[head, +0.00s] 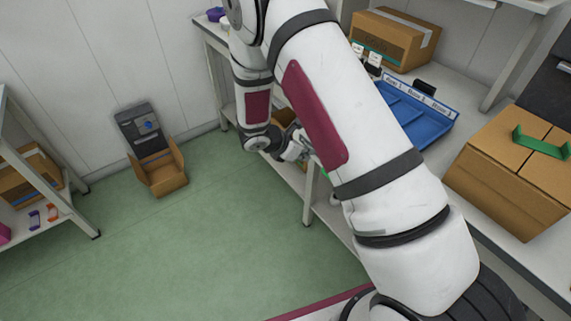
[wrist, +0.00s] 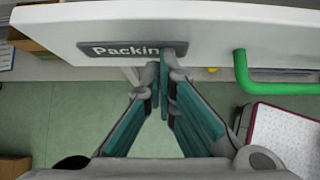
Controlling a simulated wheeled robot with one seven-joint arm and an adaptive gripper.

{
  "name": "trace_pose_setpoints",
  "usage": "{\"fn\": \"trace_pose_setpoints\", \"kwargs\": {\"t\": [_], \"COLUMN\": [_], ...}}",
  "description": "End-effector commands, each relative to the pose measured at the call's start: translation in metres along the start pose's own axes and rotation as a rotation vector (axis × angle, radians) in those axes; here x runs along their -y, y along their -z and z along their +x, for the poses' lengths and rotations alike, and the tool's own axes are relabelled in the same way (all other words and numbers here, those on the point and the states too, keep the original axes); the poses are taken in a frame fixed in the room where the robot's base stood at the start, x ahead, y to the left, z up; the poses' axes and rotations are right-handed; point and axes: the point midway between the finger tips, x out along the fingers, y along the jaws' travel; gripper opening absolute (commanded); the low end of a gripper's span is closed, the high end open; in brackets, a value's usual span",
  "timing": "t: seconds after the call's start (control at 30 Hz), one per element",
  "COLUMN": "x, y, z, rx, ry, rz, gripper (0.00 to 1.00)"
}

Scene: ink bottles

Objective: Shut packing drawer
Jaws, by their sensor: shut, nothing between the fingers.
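The packing drawer's white front (wrist: 240,30) fills the top of the wrist view, with a dark "Packing" label (wrist: 120,50). A green bar handle (wrist: 270,75) sticks out on its right side. My gripper (wrist: 166,52) is shut and empty, its fingertips overlapping the right end of the label; I cannot tell if they touch the panel. In the head view my gripper (head: 297,148) is beside the bench, and my arm hides most of the drawer. How far the drawer stands open cannot be told.
The bench carries a blue tray (head: 428,128), a cardboard box (head: 392,38) and a larger box (head: 510,165) with a green strip. Left are a shelf rack (head: 45,180) and a cardboard bin (head: 160,170). The green floor (head: 220,240) between is clear.

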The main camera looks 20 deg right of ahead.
Motion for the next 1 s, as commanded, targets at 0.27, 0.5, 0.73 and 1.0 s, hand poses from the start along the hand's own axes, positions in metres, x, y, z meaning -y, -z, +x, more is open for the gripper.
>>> {"fn": "trace_pose_setpoints", "kwargs": {"t": [0.27,0.5,0.73,1.0], "x": [-0.001,-0.001,0.000,0.000], "y": [-0.044,-0.065,-0.072,-0.074], "z": [0.045,0.065,0.072,0.073], "rx": [0.001,0.000,0.000,0.003], "ry": [0.001,0.000,0.000,0.001], "rz": [0.004,0.002,0.001,0.002], "gripper": [0.00,0.00,0.00,0.00]}}
